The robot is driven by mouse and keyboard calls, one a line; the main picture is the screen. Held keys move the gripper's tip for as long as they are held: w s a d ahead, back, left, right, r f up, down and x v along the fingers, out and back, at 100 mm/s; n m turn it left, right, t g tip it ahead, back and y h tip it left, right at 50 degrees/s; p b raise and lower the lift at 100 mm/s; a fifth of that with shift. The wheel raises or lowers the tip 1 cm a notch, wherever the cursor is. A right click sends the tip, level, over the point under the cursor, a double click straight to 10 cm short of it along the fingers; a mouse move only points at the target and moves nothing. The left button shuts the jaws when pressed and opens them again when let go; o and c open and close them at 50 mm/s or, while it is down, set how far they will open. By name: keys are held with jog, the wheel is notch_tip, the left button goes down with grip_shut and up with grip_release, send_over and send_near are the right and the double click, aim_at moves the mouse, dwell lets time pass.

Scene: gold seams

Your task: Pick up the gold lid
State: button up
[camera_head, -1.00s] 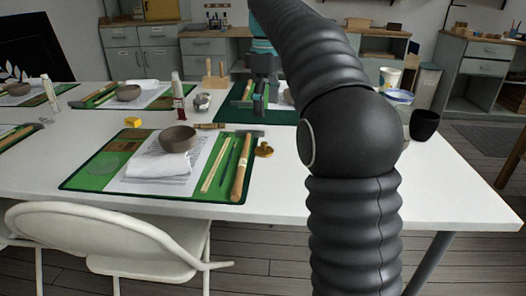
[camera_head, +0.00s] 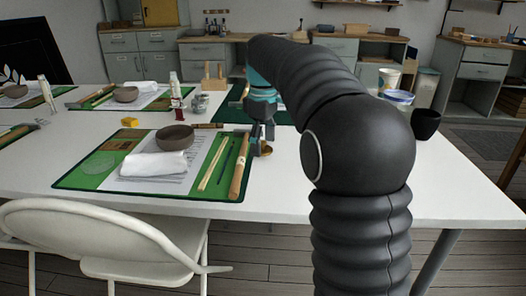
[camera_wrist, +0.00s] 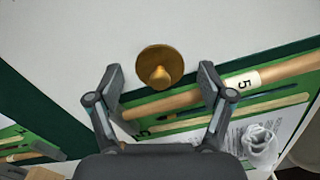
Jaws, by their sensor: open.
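The gold lid (camera_wrist: 160,66) is a small round disc with a knob, lying on the white table just off the edge of the green mat. In the wrist view it sits ahead of and between the two fingers of my gripper (camera_wrist: 160,85), which are spread apart and not touching it. In the head view my gripper (camera_head: 262,145) is low over the table at the mat's right edge, and the gold lid (camera_head: 265,151) shows partly behind the fingers.
A black cup (camera_head: 425,124) stands at the right. The table right of the lid is clear.

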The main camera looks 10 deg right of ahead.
jog(key=c, duration=0.9)
jog(key=shift+f, duration=0.1)
